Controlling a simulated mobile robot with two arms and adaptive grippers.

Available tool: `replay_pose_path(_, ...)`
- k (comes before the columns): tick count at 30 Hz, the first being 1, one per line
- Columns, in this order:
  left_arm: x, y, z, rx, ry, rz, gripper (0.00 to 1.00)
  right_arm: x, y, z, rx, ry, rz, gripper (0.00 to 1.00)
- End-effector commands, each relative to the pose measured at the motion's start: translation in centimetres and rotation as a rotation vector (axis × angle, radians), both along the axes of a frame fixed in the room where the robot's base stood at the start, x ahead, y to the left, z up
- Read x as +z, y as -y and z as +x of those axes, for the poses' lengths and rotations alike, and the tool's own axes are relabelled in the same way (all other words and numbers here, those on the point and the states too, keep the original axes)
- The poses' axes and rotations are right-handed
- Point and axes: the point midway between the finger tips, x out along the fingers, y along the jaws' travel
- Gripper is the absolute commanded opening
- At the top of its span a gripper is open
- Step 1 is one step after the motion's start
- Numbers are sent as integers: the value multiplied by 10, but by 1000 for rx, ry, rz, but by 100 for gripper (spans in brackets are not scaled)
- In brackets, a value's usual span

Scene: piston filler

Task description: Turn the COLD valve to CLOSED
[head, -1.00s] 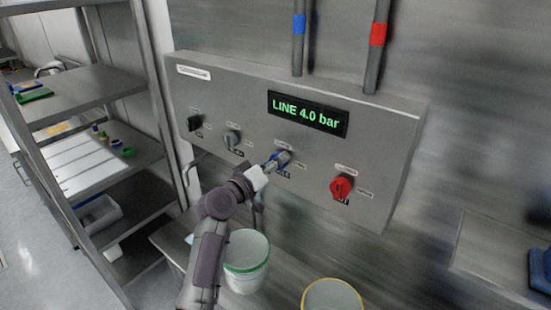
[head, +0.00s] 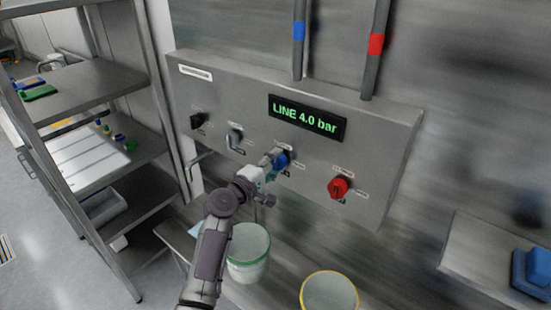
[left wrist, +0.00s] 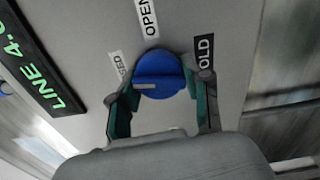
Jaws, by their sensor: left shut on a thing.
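The blue COLD valve knob (head: 281,159) sits on the front of the grey panel, and it also shows in the left wrist view (left wrist: 160,70). My left gripper (head: 273,163) is shut on this knob, with one green-lined finger on each side in the left wrist view (left wrist: 162,86). A short light mark (left wrist: 145,86) lies on the knob's face, left of its centre. The OPEN label (left wrist: 148,18) is above the knob in that view. A partly hidden label ending in "SED" (left wrist: 117,68) is to its left, and the partly hidden COLD label (left wrist: 204,52) is to its right.
The panel carries a red knob (head: 339,187), a grey knob (head: 235,136), a black knob (head: 198,120) and a display (head: 306,118) reading "LINE 4.0 bar". A green-rimmed bucket (head: 248,253) and a yellow-rimmed one (head: 329,292) stand below. Shelves (head: 85,80) are at left.

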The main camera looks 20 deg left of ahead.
Motion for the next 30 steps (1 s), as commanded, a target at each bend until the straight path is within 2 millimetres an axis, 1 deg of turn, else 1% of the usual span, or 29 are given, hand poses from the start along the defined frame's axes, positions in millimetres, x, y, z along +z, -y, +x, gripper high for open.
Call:
replay_pose_path(3,1,-1,0,2,-24,-67,13,6,-1,0,0,0,1,40)
replay_pose_path(12,0,0,0,1,-61,-166,13,11,-3,0,-1,-1,3,40)
replay_pose_path(28,-1,0,0,1,-68,-186,13,12,-3,0,-1,-1,3,40)
replay_pose_path(29,-1,0,0,1,-68,-186,51,12,-3,0,-1,-1,3,40)
replay_pose_path(30,-1,0,0,1,-68,-186,58,12,-3,0,-1,-1,3,40)
